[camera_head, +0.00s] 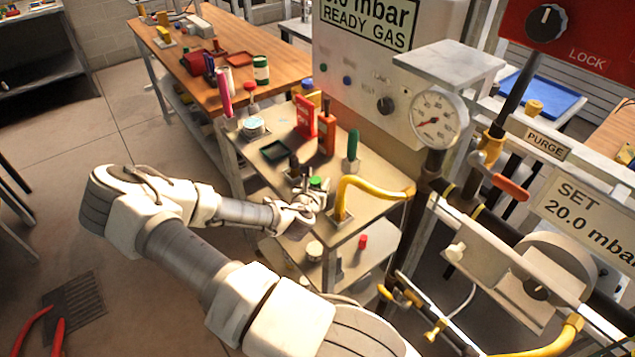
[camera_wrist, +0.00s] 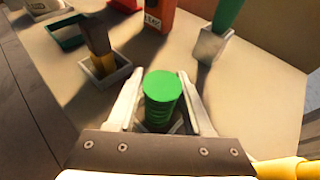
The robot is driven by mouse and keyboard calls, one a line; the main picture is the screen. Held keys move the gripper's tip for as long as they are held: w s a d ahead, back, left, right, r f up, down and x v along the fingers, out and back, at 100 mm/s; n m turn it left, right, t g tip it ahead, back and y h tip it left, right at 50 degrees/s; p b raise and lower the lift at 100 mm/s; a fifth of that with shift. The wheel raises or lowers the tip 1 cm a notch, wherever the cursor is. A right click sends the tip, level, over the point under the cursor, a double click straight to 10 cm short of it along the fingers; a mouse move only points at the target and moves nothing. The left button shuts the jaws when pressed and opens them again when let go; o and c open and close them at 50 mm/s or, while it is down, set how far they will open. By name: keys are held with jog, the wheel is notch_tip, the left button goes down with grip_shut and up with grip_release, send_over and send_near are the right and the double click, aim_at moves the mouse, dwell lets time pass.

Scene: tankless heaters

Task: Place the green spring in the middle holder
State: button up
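The green spring (camera_wrist: 162,96) stands upright between the two fingers of my gripper (camera_wrist: 160,76) in the wrist view. A finger is on each side of it, with narrow gaps lower down, so the gripper looks open around it. A grey edge by the spring's foot seems to be a square holder; its inside is hidden. In the head view the spring's green top (camera_head: 316,182) shows at my gripper (camera_head: 308,196). Another square holder (camera_wrist: 93,75) holds a brown and yellow tool. A third small holder (camera_wrist: 209,47) bears a green-handled thing.
A yellow hose (camera_head: 372,187) rises from the bench close to the right of my gripper. A dark green tray (camera_head: 273,152), a red box (camera_head: 306,117) and an orange bottle (camera_head: 326,132) stand behind. The pressure gauge (camera_head: 437,119) and pipes bound the right side.

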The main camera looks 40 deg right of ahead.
jog(key=shift+o, duration=0.8)
